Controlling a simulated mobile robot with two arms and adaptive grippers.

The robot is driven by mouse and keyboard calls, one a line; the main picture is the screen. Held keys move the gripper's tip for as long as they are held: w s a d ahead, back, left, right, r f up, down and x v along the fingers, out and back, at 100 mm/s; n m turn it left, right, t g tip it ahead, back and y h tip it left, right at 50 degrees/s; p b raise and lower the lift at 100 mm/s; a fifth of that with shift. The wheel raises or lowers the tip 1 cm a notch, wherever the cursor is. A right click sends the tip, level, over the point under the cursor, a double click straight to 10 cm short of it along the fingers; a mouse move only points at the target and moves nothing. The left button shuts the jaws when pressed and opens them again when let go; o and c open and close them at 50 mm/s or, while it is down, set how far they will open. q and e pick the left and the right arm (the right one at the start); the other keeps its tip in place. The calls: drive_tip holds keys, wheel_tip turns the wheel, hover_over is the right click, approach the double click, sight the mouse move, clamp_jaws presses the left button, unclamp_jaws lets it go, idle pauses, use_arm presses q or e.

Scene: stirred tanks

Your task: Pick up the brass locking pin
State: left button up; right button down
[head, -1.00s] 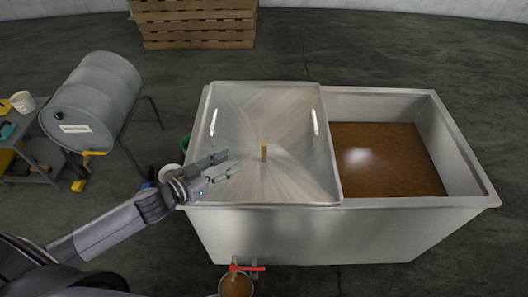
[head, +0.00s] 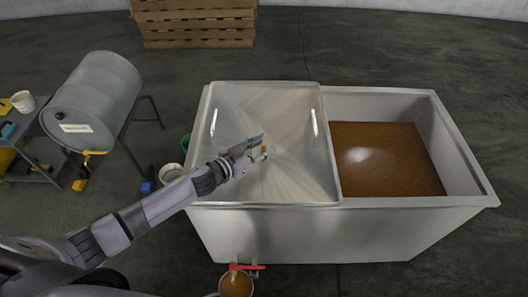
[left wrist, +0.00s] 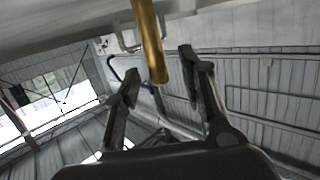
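The brass locking pin (head: 264,149) stands in the middle of the steel lid (head: 290,105) that covers the left part of the tank. In the head view my left gripper (head: 265,146) is at the pin, reaching in from the left, and partly hides it. In the left wrist view the pin (left wrist: 151,42) is a gold rod between the two spread fingers (left wrist: 158,75), with a visible gap to each finger. My left gripper is open. My right gripper is not in view.
The tank's right part (head: 390,160) is open and holds brown liquid. Two pale handles (head: 315,122) stand on the lid, either side of the pin. A red-handled valve (head: 247,267) sits at the tank's front above a container (head: 236,287). A grey drum (head: 95,100) lies at left.

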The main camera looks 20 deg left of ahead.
use_arm(q)
drive_tip(key=shift+w+d+f, duration=0.1)
drive_tip(key=shift+w+d, duration=0.15)
drive_tip(key=shift+w, duration=0.15)
drive_tip(key=shift+c, duration=0.2)
clamp_jaws()
